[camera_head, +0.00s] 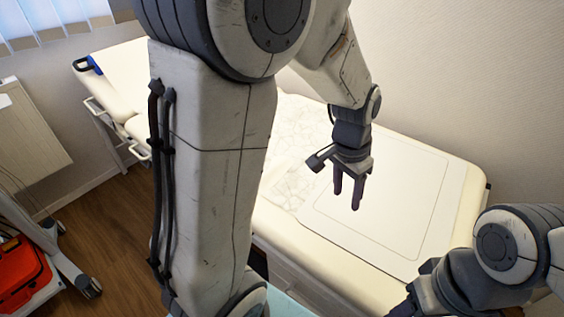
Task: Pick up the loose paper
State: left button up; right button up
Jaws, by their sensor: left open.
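A crinkled white paper (290,187) lies on the cream padded bed (345,236), left of my left gripper, and partly hidden behind my left arm. Its far part runs back behind the arm. My left gripper (346,206) hangs with its two dark fingers pointing down and apart, empty. In the picture it is over a flat white sheet or panel (405,205) with rounded corners, next to the paper's right side. I cannot tell its exact height above it. My right arm comes in at the lower right, and its fingers are outside the picture.
A plain wall borders the bed at the back right. A red case (22,278) sits on a wheeled stand at the far left. Some wooden floor (105,240) is clear.

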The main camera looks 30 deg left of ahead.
pick_arm(q)
jog(key=w+a+f+n+p, duration=0.1)
jog(key=w+a, duration=0.2)
jog(key=a, duration=0.4)
jog(key=w+a+f+n+p, duration=0.1)
jog(key=w+a, duration=0.3)
jog(key=a, duration=0.3)
jog(key=shift+n+t+y, duration=0.3)
jog(key=shift+n+y, duration=0.1)
jog(key=shift+n, duration=0.4)
jog(key=a+f, duration=0.3)
jog(key=a, duration=0.2)
jog(key=a+f, duration=0.3)
jog(key=a, duration=0.2)
jog(key=a+f+p, duration=0.1)
jog(key=a+f, duration=0.2)
jog(key=a, duration=0.2)
jog(key=shift+a+f, duration=0.1)
jog(key=shift+a, duration=0.05)
jog(key=shift+w+a+f+p, duration=0.1)
jog(key=shift+w+f+p, duration=0.1)
jog(key=shift+f, duration=1.25)
jog(key=shift+w+f+p, duration=0.1)
jog(key=shift+w+f, duration=0.1)
jog(key=shift+f, duration=1.25)
grip_shut()
